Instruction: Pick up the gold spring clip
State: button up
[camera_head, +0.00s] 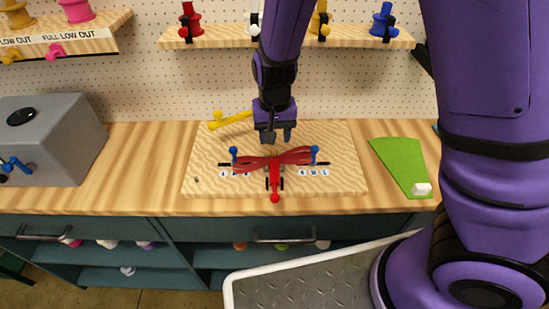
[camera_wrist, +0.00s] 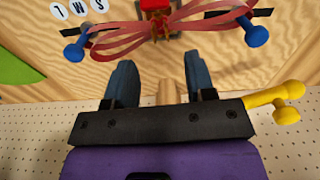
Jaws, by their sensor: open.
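My gripper (camera_head: 277,140) is open above the back middle of the wooden board (camera_head: 345,182). In the wrist view my gripper (camera_wrist: 159,62) shows two separated blue-grey fingers with nothing held. A short tan peg-like piece (camera_wrist: 167,92) shows between the fingers, near their base; I cannot tell if it touches them. A small gold-brown piece (camera_wrist: 161,33) shows beyond the fingertips, against the red lever's base, and may be the gold spring clip; its shape is too small to make out. A red ribbon loop (camera_head: 295,157) lies across the board between two blue-knobbed posts, with a red lever (camera_head: 274,182) in front.
A yellow lever (camera_head: 230,119) lies left of my gripper at the board's back. A grey box (camera_head: 50,140) stands on the counter at left. A green sheet (camera_head: 400,163) with a white block (camera_head: 421,189) lies at right. A shelf with spools (camera_head: 225,38) hangs behind.

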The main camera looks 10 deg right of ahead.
aim_at(274, 154)
jog(key=shift+s+f, duration=0.2)
jog(key=shift+f, duration=3.4)
jog(key=shift+a, duration=0.1)
grip_shut()
